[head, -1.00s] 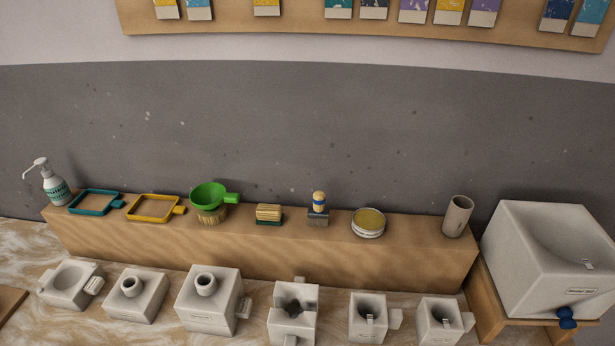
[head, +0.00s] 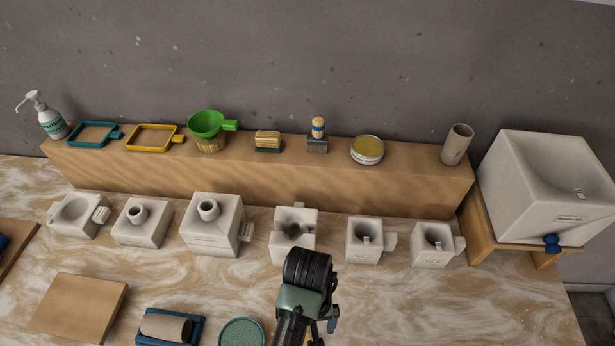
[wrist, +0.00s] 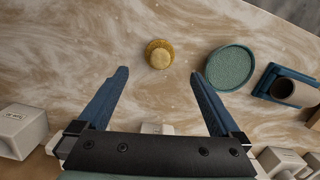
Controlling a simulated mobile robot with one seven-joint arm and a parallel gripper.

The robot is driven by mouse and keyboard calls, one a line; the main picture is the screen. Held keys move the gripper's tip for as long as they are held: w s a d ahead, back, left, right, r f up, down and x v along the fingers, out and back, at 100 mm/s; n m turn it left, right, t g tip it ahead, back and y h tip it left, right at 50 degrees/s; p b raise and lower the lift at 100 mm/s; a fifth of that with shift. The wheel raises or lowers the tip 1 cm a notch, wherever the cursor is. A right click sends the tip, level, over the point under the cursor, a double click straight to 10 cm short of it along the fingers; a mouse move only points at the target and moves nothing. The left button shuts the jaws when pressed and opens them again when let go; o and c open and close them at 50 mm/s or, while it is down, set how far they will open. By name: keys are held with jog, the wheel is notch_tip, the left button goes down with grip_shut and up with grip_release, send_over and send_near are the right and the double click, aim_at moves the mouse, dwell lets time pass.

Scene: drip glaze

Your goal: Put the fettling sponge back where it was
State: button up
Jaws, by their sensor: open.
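A round yellow sponge-like piece (wrist: 159,54), which looks like the fettling sponge, rests on the marbled table in the wrist view. It lies just beyond and between my fingertips, apart from both. My gripper (wrist: 160,75) is open and empty, with its two blue fingers spread wide. In the head view my arm covers the spot where this piece would be, so I cannot see it there. The wooden shelf (head: 250,178) along the wall carries a row of tools.
A teal round pad (wrist: 230,68) lies beside the yellow piece, and a blue tray (wrist: 268,82) holding a brown roll is past it. White plaster moulds (head: 212,230) line the shelf's front. On the shelf stand a green funnel (head: 207,124) and a round tin (head: 367,150).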

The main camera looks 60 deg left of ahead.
jog(key=w+a+r+m+t+y, duration=0.15)
jog(key=w+r+t, duration=0.25)
jog(key=w+r, duration=0.5)
jog(key=w+a+r+m+t+y, duration=0.1)
jog(key=w+r+m+t+y, duration=0.15)
jog(key=w+r, duration=0.65)
jog(key=w+d+r+m+t+y, duration=0.1)
jog(key=w+d+r+t, duration=0.2)
jog(key=r, duration=0.4)
jog(key=w+d+r+m+t, duration=0.1)
jog(key=w+r+t, duration=0.3)
jog(key=r, duration=0.4)
jog(key=d+r+m+t+h, duration=0.15)
jog(key=d+r+t, duration=0.3)
jog(key=r, duration=0.65)
jog(key=d+r+m+t+y, duration=0.15)
jog(key=d+r+t, duration=0.35)
jog(key=r, duration=0.7)
jog(key=s+d+r+m+t+h, duration=0.1)
jog(key=s+d+r+t+h, duration=0.1)
jog(key=s+d+r, duration=0.2)
jog(key=s+d+r+m+t+h, duration=0.2)
jog(key=s+d+r+t, duration=0.1)
jog(key=s+r, duration=0.4)
notch_tip(320, 180, up, 3)
jog(key=shift+d+r, duration=0.1)
jog(key=shift+d, duration=0.25)
